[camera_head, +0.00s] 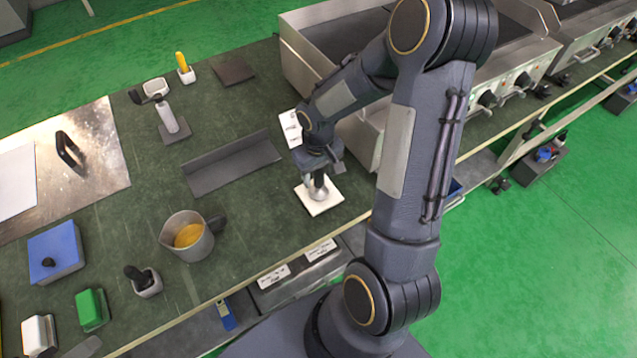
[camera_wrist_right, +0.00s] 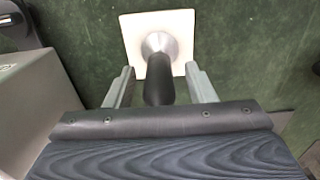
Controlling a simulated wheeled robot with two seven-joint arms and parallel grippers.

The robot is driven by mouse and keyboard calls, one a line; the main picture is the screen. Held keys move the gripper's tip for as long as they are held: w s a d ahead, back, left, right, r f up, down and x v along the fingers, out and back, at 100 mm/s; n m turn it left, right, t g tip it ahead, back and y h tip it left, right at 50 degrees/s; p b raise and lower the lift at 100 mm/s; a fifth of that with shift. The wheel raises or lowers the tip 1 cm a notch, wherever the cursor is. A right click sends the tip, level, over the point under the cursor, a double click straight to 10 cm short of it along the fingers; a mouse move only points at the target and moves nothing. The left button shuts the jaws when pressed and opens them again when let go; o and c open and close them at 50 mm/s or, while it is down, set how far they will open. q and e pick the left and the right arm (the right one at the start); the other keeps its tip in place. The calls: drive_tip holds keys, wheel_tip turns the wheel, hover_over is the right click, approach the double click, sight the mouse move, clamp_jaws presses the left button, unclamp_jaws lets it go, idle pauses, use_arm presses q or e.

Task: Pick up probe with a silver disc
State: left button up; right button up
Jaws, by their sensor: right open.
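The probe (camera_wrist_right: 159,75) has a black handle and a flared silver disc end. In the right wrist view it stands on a white square plate (camera_wrist_right: 126,30). In the head view the silver part of the probe (camera_head: 319,193) shows on the white plate (camera_head: 330,203), and my right gripper hides most of the handle. My right gripper (camera_head: 322,168) is above the plate. In the wrist view its two fingers (camera_wrist_right: 160,84) are open, one on each side of the black handle, with gaps between. My left gripper is not in view.
A grey angled tray (camera_head: 232,165) lies left of the plate. A metal pot with orange contents (camera_head: 189,236) stands nearer the front edge. A large metal appliance (camera_head: 300,55) stands behind my right arm. Blue (camera_head: 57,250) and green (camera_head: 91,309) blocks sit at the left.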

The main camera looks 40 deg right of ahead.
drive_tip(key=shift+f, duration=0.95)
drive_tip(key=shift+c, duration=0.3)
drive_tip(key=c, duration=1)
clamp_jaws()
drive_tip(key=shift+r, duration=0.15)
